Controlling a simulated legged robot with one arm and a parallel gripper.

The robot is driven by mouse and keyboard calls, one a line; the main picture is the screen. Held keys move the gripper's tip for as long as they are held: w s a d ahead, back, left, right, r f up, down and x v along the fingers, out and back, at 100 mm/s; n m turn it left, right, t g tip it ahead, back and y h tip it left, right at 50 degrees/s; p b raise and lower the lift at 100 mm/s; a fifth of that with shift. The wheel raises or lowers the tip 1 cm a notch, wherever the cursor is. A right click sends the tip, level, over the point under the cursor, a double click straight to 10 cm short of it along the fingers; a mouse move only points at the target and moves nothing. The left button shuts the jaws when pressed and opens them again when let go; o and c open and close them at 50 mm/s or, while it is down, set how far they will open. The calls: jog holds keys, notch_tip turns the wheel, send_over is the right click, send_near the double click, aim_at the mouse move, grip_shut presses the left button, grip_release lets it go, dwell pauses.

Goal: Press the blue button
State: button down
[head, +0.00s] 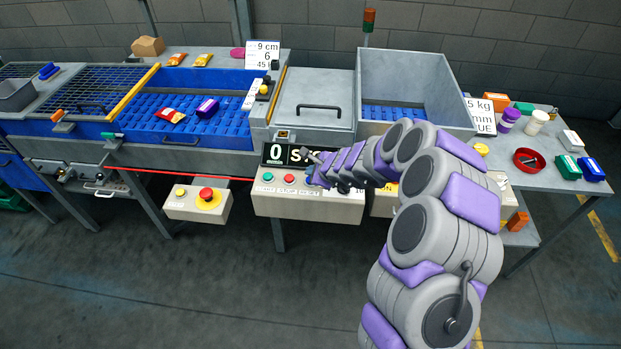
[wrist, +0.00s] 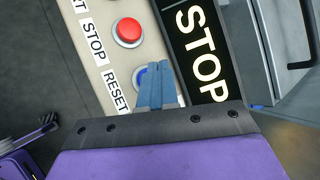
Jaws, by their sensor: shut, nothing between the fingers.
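The blue button (wrist: 139,77) sits beside the RESET label on a beige control box (head: 262,205). In the wrist view its left part shows, and the rest is hidden behind my fingers. My gripper (wrist: 156,68) is shut and empty, its blue fingertips over the button. I cannot tell whether they touch it. In the head view my gripper (head: 317,176) is at the box's panel, right of the red button (head: 290,179), and covers the blue button's area. The red button also shows in the wrist view (wrist: 129,31), next to the STOP label.
A green button (head: 267,176) is at the panel's left. A black display (head: 273,155) stands behind the buttons and reads STOP in the wrist view. Another box (head: 196,204) with a large red button is further left. A grey lidded chamber (head: 312,97) stands behind.

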jog(key=shift+r+p, duration=2.15)
jog(key=shift+r, duration=0.35)
